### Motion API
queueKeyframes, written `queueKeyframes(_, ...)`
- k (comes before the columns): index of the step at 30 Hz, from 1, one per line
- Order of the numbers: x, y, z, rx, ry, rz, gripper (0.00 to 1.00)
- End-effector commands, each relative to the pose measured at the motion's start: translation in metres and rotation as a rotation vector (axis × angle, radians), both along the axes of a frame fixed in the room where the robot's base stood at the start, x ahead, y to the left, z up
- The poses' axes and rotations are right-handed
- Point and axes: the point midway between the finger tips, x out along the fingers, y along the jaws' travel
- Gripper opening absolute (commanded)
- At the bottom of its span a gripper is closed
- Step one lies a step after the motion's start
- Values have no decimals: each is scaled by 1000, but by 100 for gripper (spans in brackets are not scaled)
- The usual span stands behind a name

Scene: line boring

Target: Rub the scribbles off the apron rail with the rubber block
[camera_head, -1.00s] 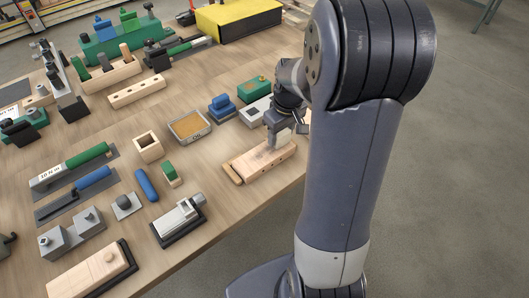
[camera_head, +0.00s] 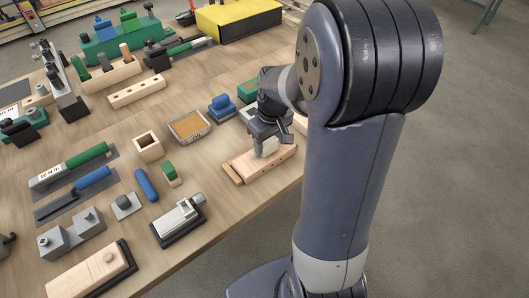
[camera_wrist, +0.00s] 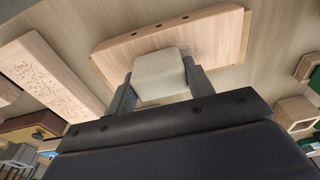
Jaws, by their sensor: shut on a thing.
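The apron rail (camera_head: 245,170) is a pale wooden bar lying near the table's right edge in the head view. It shows in the wrist view (camera_wrist: 118,58) with small dark holes along one edge. Faint grey scribbles (camera_wrist: 203,46) are on its face, just right of the block. The rubber block (camera_wrist: 158,72) is off-white and sits between my fingers; it also shows in the head view (camera_head: 267,147). My gripper (camera_wrist: 158,86) is shut on it, over the rail. I cannot tell whether the block touches the rail. The block hides part of the rail's face.
A tin with tan contents (camera_head: 190,127), a hollow wooden block (camera_head: 148,146) and a small green-topped block (camera_head: 169,174) stand left of the rail. A blue-handled block (camera_head: 222,107) is behind. The table's edge runs close on the rail's right.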

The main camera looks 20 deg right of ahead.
Motion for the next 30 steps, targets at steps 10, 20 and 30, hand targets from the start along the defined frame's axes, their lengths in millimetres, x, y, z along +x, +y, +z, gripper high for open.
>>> queueKeyframes(10,6,-17,0,0,0,-3,22)
queueKeyframes(20,14,-44,1,0,1,-3,22)
queueKeyframes(30,16,-48,1,0,0,0,22)
